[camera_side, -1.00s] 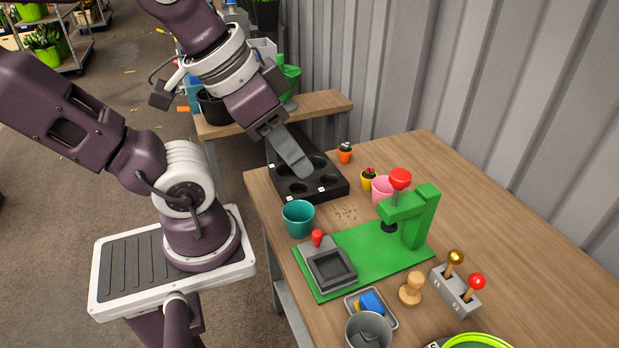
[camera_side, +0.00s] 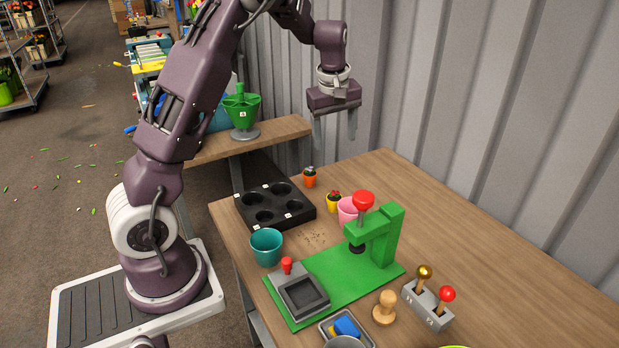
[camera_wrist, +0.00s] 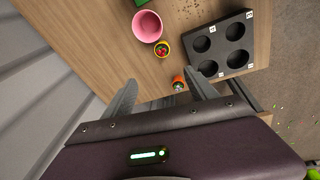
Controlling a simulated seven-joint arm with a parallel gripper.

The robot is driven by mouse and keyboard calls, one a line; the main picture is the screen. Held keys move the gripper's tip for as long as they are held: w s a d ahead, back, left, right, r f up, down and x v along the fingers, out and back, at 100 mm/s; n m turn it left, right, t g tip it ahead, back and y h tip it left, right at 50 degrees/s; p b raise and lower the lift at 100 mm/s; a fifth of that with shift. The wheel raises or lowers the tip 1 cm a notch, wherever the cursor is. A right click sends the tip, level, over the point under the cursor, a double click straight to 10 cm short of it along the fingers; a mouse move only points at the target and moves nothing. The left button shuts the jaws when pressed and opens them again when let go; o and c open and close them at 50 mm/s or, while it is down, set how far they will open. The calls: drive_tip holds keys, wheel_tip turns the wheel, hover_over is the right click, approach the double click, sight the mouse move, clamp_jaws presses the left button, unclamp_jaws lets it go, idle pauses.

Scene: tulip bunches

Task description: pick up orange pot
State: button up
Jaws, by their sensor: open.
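The small orange pot (camera_side: 309,181) holds a little plant and stands upright near the back edge of the table, behind the black tray. In the wrist view the orange pot (camera_wrist: 178,85) appears between my fingers in the picture, nearer the right finger. My gripper (camera_side: 334,128) is open and empty, pointing down, well above the orange pot and a little to its right in the side view. In the wrist view my gripper's two fingers (camera_wrist: 160,92) are spread apart. Nothing touches the pot.
A black tray (camera_side: 244,213) with round holes lies in front of the orange pot. A yellow pot (camera_side: 333,204) and a pink pot (camera_side: 347,212) stand to its right. A green press (camera_side: 392,238) and teal pot (camera_side: 266,248) are nearer. The grey corrugated wall (camera_side: 440,110) rises close behind.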

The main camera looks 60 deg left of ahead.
sight(312, 168)
drive_tip(key=a+f+n+y, duration=0.1)
drive_tip(key=a+f, duration=0.4)
drive_tip(key=f, duration=0.2)
drive_tip(key=w+a+f+n+g+y, duration=0.1)
drive_tip(key=a+f, duration=0.4)
drive_tip(key=f, duration=0.2)
drive_tip(key=w+a+f+n+g, duration=0.1)
drive_tip(key=a+f+n, duration=0.1)
drive_tip(key=a+f, duration=0.4)
drive_tip(key=shift+w+a+f+y, duration=0.1)
drive_tip(key=shift+w+f+y, duration=0.1)
drive_tip(key=shift+f, duration=0.2)
drive_tip(key=shift+w+f+y, duration=0.1)
drive_tip(key=shift+f+y, duration=0.1)
drive_tip(key=shift+f, duration=0.2)
drive_tip(key=shift+r, duration=0.1)
clamp_jaws()
drive_tip(key=shift+g, duration=0.3)
drive_tip(key=r, duration=0.9)
drive_tip(key=shift+s+r, duration=0.35)
drive_tip(key=s+d+n+g, duration=0.1)
drive_tip(key=s+d+n, duration=0.2)
drive_tip(key=s, duration=0.6)
drive_tip(key=s+d+r+n+g, duration=0.1)
drive_tip(key=s+d+n, duration=0.2)
drive_tip(key=s+d, duration=0.5)
drive_tip(key=shift+s+h, duration=0.4)
drive_tip(key=shift+s, duration=0.8)
drive_tip(key=shift+r, duration=0.1)
